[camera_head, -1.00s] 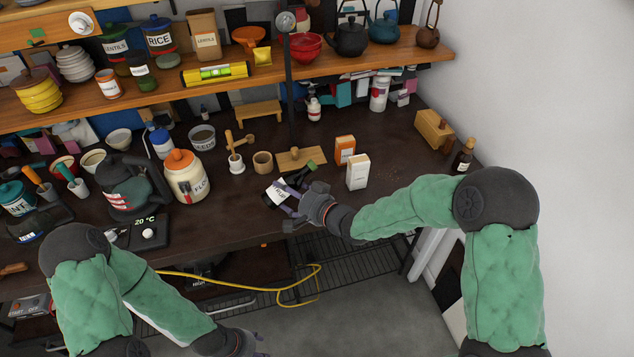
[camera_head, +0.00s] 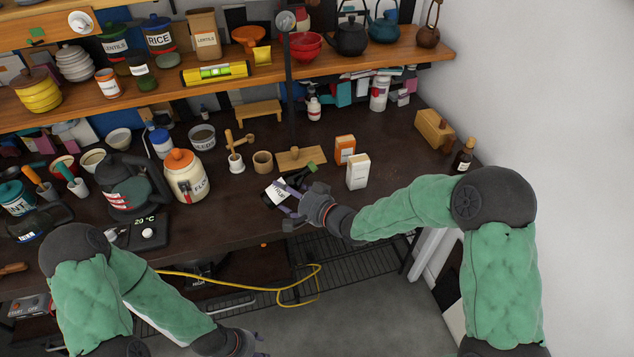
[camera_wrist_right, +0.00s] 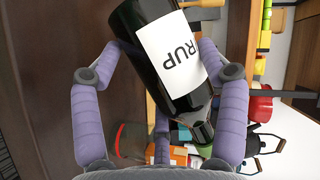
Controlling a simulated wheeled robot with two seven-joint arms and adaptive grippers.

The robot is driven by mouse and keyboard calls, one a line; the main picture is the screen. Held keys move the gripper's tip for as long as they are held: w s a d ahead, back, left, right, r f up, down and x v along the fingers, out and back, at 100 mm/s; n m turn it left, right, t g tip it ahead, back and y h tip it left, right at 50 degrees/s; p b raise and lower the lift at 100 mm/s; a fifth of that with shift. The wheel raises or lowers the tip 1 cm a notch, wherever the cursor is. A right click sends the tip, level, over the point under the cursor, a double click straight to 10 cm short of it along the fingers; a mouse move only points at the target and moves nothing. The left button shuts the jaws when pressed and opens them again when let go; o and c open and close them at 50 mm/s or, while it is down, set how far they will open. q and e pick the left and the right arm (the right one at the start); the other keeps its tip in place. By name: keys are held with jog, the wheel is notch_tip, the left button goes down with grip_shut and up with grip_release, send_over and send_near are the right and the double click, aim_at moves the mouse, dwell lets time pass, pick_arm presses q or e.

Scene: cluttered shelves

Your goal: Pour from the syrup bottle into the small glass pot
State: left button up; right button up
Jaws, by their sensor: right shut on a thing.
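The syrup bottle (camera_head: 276,194) is dark with a white label and is held tilted over the front part of the dark table. My right gripper (camera_head: 296,205) is shut on it. In the right wrist view the bottle (camera_wrist_right: 169,52) lies between the two purple fingers, with its neck (camera_wrist_right: 204,131) pointing down and right in the picture. I cannot make out the small glass pot for sure; a dim see-through shape (camera_wrist_right: 131,143) shows below the bottle in the wrist view. My left gripper (camera_head: 252,342) is low at the bottom edge, away from the table, and its fingers are hardly visible.
A white box (camera_head: 358,171) and an orange box (camera_head: 345,150) stand right of the bottle. A wooden cup (camera_head: 263,162) and a wooden board (camera_head: 300,158) are behind it. A flour jar (camera_head: 186,175) stands to the left. The table's front edge is near my right gripper.

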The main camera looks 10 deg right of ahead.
jog(key=shift+a+f+m, duration=0.15)
jog(key=shift+f+m, duration=0.05)
jog(key=shift+m, duration=0.3)
dwell(1.2)
jog(key=shift+a+f+m+t+y, duration=0.15)
jog(key=shift+m+t+y, duration=0.15)
jog(key=shift+m+y, duration=0.35)
dwell(1.8)
jog(key=shift+r+m+y+p, duration=0.25)
jog(key=shift+r+m+p, duration=0.35)
jog(key=shift+r+m, duration=0.3)
dwell(2.9)
